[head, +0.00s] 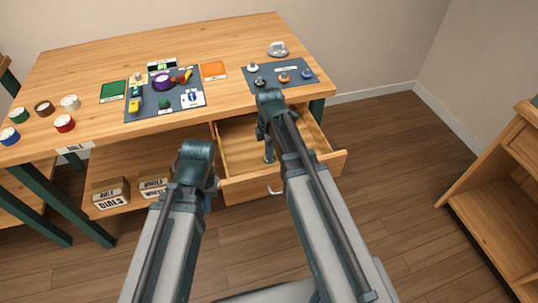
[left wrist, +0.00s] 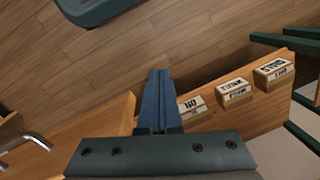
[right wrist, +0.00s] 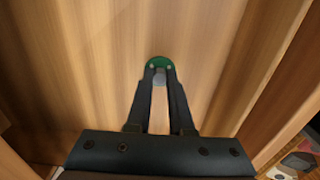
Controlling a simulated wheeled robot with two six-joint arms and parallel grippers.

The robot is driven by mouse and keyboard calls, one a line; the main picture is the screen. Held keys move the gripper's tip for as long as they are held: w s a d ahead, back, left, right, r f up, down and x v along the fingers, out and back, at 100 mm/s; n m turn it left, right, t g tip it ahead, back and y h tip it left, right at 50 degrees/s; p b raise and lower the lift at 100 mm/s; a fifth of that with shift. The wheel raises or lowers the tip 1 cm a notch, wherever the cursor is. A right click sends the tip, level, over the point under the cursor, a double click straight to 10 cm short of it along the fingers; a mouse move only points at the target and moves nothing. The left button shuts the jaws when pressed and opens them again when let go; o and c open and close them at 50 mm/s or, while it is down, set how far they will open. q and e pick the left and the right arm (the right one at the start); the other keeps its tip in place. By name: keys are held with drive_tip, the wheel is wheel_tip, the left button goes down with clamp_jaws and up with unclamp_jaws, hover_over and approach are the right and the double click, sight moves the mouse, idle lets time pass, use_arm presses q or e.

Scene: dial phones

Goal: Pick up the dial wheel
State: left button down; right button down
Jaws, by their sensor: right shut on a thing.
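My right gripper (right wrist: 158,75) reaches down into the open wooden drawer (head: 235,165). Its narrowed fingers are shut on a small green round piece with pale dots (right wrist: 159,62), which looks like the dial wheel. The fingers hide part of it, and I cannot tell whether it still touches the drawer floor. In the head view, the right gripper (head: 268,156) is inside the drawer. My left gripper (left wrist: 158,75) has its fingers together and is empty. In the head view, the left gripper (head: 212,192) is left of the drawer front, mostly hidden by its arm.
The wooden workbench (head: 215,50) carries a dark mat (head: 185,100) with phone parts, a second mat (head: 300,82), a green tray (head: 113,91), an orange tray (head: 214,70) and several coloured round containers (head: 65,123). Labelled boxes (head: 110,193) stand on the lower shelf. A cabinet (head: 510,180) stands right.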

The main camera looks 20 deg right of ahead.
drive_tip(key=shift+r, duration=0.15)
wheel_tip(320, 180, up, 10)
drive_tip(key=p, duration=1)
